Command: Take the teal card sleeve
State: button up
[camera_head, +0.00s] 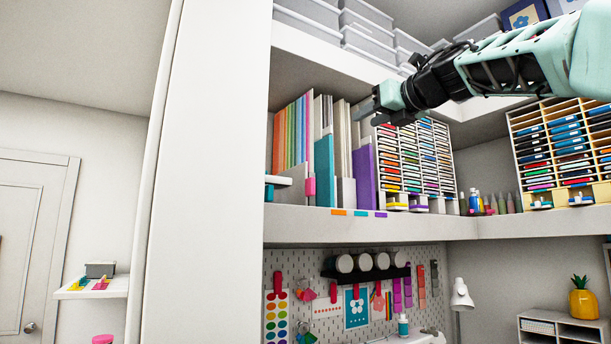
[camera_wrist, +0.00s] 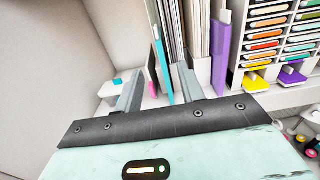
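The teal card sleeve (camera_head: 324,170) stands upright on the shelf among other sleeves and folders, left of a purple one. In the wrist view the teal sleeve (camera_wrist: 163,75) shows as a thin upright strip, seen between my two fingers. My gripper (camera_head: 367,113) is open and empty, in front of and above the row, up and to the right of the teal sleeve in the head view. In the wrist view the fingers of my gripper (camera_wrist: 158,82) are apart and point toward the row. I cannot tell how far they are from the sleeve.
A purple sleeve (camera_head: 363,176) stands right of the teal one, with pale folders between. A pink-tabbed piece (camera_head: 310,187) is just left of it. Paper racks (camera_head: 413,160) stand to the right. The upper shelf (camera_head: 320,50) runs above, and a tall white panel (camera_head: 205,180) is at left.

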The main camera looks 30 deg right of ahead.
aim_at(332, 134)
jog(key=w+p, duration=0.1)
jog(key=w, duration=0.3)
jog(key=w+p, duration=0.2)
jog(key=w, duration=0.1)
jog(key=w+p, duration=0.1)
jog(key=w, duration=0.3)
jog(key=shift+w+a, duration=0.25)
jog(key=shift+w, duration=0.05)
jog(key=w+p, duration=0.3)
jog(key=w, duration=0.1)
jog(key=shift+a+r, duration=0.15)
jog(key=shift+r, duration=0.2)
jog(key=shift+w+f, duration=0.15)
jog(key=shift+w, duration=0.5)
grip_shut()
